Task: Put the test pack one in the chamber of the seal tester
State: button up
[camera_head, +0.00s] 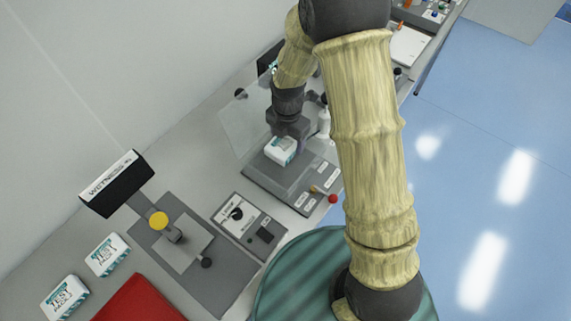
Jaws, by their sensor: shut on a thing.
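My gripper (288,134) points down at the back of the bench and is shut on a white and teal test pack (281,151). The pack's label number is too small to read. The pack is over the grey seal tester (268,184), within its chamber area. I cannot tell whether it touches the chamber floor. The tester's clear lid (243,118) stands raised on the left of the gripper. My wrist hides the back of the tester.
Two similar packs, one (107,254) and another (65,298), lie at the left. A witness device (117,183) with a grey plate, a control box (249,226) and a red tray (138,301) stand nearer. A red knob (333,199) is at the tester's front right corner.

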aim_at(287, 152)
jog(key=shift+w+f, duration=0.3)
jog(key=shift+f, duration=0.05)
jog(key=shift+s+r, duration=0.1)
jog(key=shift+s, duration=0.1)
jog(key=shift+f+p, duration=0.85)
jog(key=shift+f, duration=2.1)
jog(key=shift+f+p, duration=0.7)
jog(key=shift+f, duration=1.4)
jog(key=shift+f, duration=0.1)
jog(key=o, duration=1.1)
